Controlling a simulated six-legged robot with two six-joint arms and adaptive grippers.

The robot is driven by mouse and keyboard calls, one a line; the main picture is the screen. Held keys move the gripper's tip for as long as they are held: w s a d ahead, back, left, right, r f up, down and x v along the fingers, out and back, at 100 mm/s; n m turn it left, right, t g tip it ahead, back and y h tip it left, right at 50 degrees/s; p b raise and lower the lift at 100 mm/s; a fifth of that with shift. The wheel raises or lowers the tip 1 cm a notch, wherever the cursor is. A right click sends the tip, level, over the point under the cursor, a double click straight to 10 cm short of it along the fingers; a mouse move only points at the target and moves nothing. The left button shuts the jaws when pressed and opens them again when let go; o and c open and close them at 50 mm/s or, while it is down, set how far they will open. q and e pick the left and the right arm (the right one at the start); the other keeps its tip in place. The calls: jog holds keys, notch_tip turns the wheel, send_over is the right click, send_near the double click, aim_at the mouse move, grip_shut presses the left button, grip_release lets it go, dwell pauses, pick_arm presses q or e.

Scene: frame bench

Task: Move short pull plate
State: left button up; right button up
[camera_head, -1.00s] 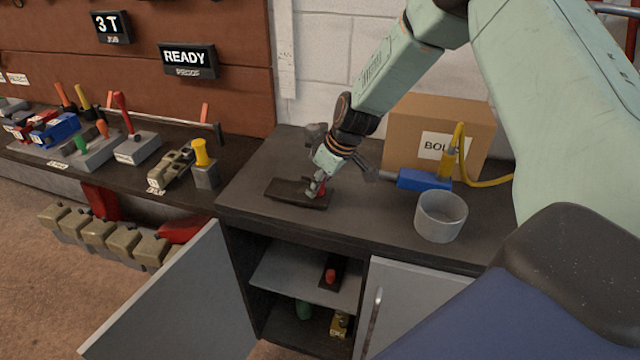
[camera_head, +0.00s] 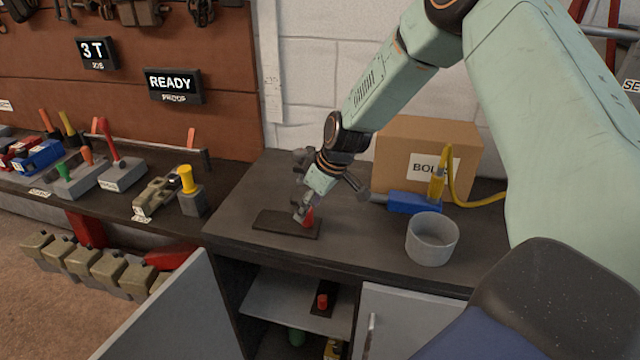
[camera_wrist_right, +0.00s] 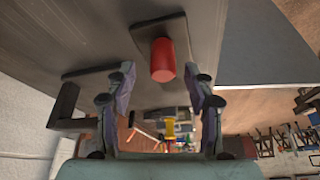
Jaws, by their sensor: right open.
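A dark flat plate (camera_head: 272,220) with a red knob (camera_head: 309,215) near its right end lies on the bench top. A second dark plate with a red knob (camera_head: 322,301) sits on the upper cabinet shelf; I cannot tell by label which is the short pull plate. My right gripper (camera_head: 302,212) is at the bench plate's knob. In the right wrist view, the open fingers (camera_wrist_right: 160,88) stand either side of the line to the red knob (camera_wrist_right: 162,62), which is just beyond them, with no visible contact. My left gripper is out of view.
A grey round cup (camera_head: 432,240) stands near the bench's front edge. A blue tool (camera_head: 414,203) with a yellow hose lies before a cardboard box (camera_head: 425,150). The left cabinet door (camera_head: 175,310) hangs open. Tools and blocks line the left bench.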

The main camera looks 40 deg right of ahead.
jog(key=v, duration=1)
jog(key=shift+s+a+r, duration=0.15)
jog(key=shift+s+r, duration=0.1)
jog(key=shift+r, duration=0.05)
jog(key=shift+s+r, duration=0.1)
jog(key=shift+s, duration=0.05)
